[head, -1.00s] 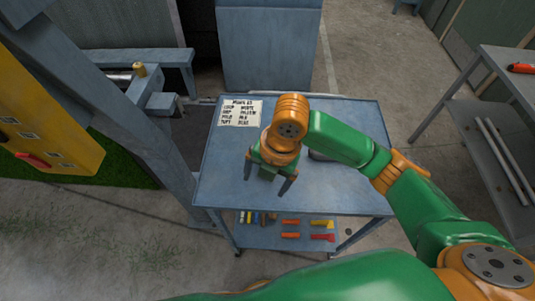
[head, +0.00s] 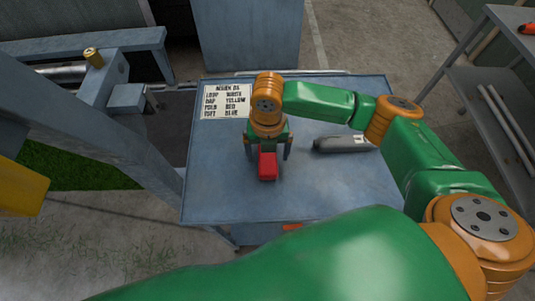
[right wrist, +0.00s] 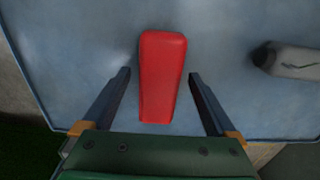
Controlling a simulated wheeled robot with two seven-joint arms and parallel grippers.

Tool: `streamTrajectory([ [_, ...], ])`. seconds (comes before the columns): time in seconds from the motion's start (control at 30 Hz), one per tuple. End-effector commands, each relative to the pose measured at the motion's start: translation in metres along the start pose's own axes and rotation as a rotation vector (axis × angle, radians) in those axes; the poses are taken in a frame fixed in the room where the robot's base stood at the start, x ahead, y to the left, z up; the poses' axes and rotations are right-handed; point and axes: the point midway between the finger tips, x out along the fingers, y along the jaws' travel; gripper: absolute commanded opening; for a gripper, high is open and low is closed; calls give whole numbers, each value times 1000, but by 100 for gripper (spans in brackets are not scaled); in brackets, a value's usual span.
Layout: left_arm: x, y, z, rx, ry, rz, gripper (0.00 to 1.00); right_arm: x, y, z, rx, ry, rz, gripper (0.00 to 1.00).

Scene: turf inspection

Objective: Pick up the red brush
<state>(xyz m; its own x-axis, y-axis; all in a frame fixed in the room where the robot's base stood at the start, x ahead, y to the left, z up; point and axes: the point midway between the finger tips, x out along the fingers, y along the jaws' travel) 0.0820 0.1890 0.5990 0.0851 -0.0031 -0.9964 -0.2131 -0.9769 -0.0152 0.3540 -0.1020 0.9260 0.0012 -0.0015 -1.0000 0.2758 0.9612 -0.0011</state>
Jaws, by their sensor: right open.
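The red brush (head: 267,166) lies on the blue-grey cart top (head: 215,190). It shows as a plain red, slightly tapered block, and no bristles are visible. My right gripper (head: 269,156) is open above it, with a finger on each side. In the right wrist view the red brush (right wrist: 163,65) lies between the two spread fingers, with a gap on both sides. Its near end stops short of the green palm. My left gripper is not in view.
A grey cylinder (head: 343,144) lies on the cart to the right, also in the right wrist view (right wrist: 292,61). A printed card (head: 226,101) lies at the back left. A blue-grey frame (head: 100,130) stands left; a side table (head: 510,50) stands right.

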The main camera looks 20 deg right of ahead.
Motion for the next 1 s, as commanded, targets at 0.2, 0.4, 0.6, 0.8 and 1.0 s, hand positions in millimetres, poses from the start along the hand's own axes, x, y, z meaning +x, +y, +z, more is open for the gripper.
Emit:
streamTrajectory([
  [0.2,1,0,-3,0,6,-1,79,0,0,0,0,0,1,76],
  [0.4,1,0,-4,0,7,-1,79,0,0,0,0,0,1,22],
  [0.6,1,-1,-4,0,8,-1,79,0,0,0,0,0,1,8],
  [0.8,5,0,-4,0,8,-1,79,-7,1,0,0,-1,3,8],
  [1.0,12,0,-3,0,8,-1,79,-50,-4,-15,-6,-5,5,8],
])
